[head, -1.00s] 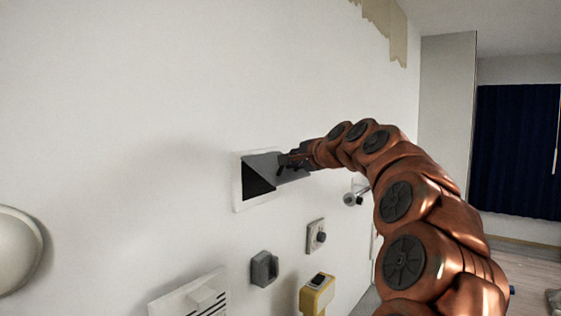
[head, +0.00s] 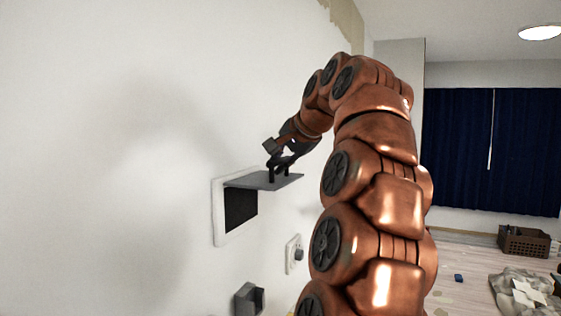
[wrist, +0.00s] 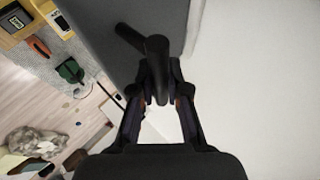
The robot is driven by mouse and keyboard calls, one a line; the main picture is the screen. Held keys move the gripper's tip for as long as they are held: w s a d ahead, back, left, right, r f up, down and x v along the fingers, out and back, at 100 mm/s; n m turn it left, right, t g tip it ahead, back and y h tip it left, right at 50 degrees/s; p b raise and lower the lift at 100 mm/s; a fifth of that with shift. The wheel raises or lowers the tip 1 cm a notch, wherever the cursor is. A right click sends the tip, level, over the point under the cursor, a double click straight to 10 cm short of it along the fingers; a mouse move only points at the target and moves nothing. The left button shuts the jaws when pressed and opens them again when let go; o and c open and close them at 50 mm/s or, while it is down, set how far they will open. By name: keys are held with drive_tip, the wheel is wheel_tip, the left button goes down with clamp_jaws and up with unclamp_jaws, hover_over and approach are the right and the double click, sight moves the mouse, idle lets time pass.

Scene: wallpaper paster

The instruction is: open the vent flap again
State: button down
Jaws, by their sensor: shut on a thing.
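The vent's white frame (head: 218,215) is set in the wall in the head view, with a dark opening (head: 240,209) inside it. Its grey flap (head: 250,181) stands out from the wall, roughly level, hinged near the top of the opening. My gripper (head: 277,162) is above the flap, shut on the dark handle on its upper side. In the wrist view the handle (wrist: 157,58) lies between the fingers of my gripper (wrist: 160,88), and the grey flap (wrist: 100,25) shows behind it. The fingers hide part of the handle.
Below the vent, a small plate with a knob (head: 294,254) and a dark grey block (head: 248,299) stick out of the wall. My arm fills the middle of the head view. A brown crate (head: 523,241) and a crumpled sheet (head: 520,292) lie on the floor at right.

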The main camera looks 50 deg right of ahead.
drive_tip(key=shift+w+r+g, duration=0.1)
drive_tip(key=shift+r+g, duration=0.05)
drive_tip(key=shift+g, duration=0.15)
drive_tip(key=c, duration=1.1)
unclamp_jaws()
drive_tip(key=shift+c, duration=0.2)
drive_tip(key=shift+v, duration=2.4)
drive_tip(key=s+a, duration=0.4)
drive_tip(key=s, duration=0.7)
drive_tip(key=shift+s, duration=0.2)
drive_tip(key=shift+a, duration=0.1)
